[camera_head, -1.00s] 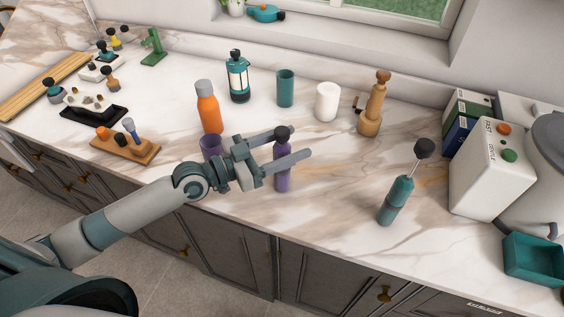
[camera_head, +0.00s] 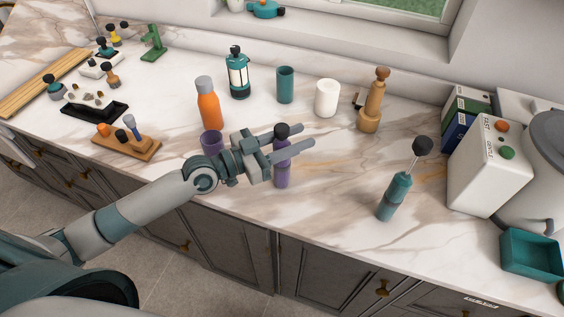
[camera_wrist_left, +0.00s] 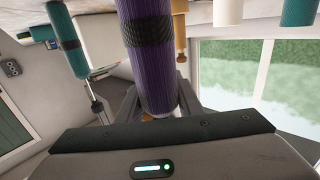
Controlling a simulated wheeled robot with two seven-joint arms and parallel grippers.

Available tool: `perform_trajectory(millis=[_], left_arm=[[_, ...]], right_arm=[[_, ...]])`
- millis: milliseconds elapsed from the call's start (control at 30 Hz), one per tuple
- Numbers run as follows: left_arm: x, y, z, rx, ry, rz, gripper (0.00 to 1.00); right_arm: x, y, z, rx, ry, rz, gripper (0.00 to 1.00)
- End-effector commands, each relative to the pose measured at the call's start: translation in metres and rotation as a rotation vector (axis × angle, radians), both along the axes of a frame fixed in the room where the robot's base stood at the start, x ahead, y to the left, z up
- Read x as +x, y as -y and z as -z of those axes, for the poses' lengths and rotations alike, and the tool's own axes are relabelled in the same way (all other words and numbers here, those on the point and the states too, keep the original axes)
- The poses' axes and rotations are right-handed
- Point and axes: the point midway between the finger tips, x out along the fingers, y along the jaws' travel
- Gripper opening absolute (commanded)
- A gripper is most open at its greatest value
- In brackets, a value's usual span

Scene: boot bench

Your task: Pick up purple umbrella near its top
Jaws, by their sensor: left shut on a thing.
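The purple umbrella (camera_head: 282,172) stands upright near the counter's front edge, with a dark rounded knob at its top. It also shows close up in the left wrist view (camera_wrist_left: 150,70), as a ribbed purple cylinder with a dark band. My left gripper (camera_head: 288,144) reaches in from the left and is shut on the umbrella's upper part, below the knob, with one finger on each side. In the wrist view the umbrella hides part of the fingers. I cannot tell whether its base is off the counter. My right gripper is not in view.
A purple cup (camera_head: 211,142) stands close behind my left wrist, with an orange bottle (camera_head: 209,112) beyond it. A teal umbrella (camera_head: 396,194) stands to the right. A lantern (camera_head: 238,76), teal cup (camera_head: 285,86), white cylinder (camera_head: 327,99) and wooden mill (camera_head: 373,104) stand behind.

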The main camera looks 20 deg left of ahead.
Motion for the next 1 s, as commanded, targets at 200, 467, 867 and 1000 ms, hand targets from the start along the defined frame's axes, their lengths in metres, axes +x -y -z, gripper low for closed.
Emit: perform_trajectory(millis=[200, 467, 867, 1000], left_arm=[[0.0, 0.0, -0.001, -0.001, 0.002, 0.0, 0.0], [0.0, 0.001, -0.016, -0.004, 0.004, 0.001, 0.0], [-0.021, 0.032, -0.063, -0.008, 0.005, 0.004, 0.0], [-0.036, 0.053, -0.079, -0.007, 0.006, 0.003, 0.0]], right_arm=[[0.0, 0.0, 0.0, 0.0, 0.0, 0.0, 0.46], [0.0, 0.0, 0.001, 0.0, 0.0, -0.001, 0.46], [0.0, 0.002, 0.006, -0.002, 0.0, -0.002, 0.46], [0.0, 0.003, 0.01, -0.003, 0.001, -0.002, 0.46]])
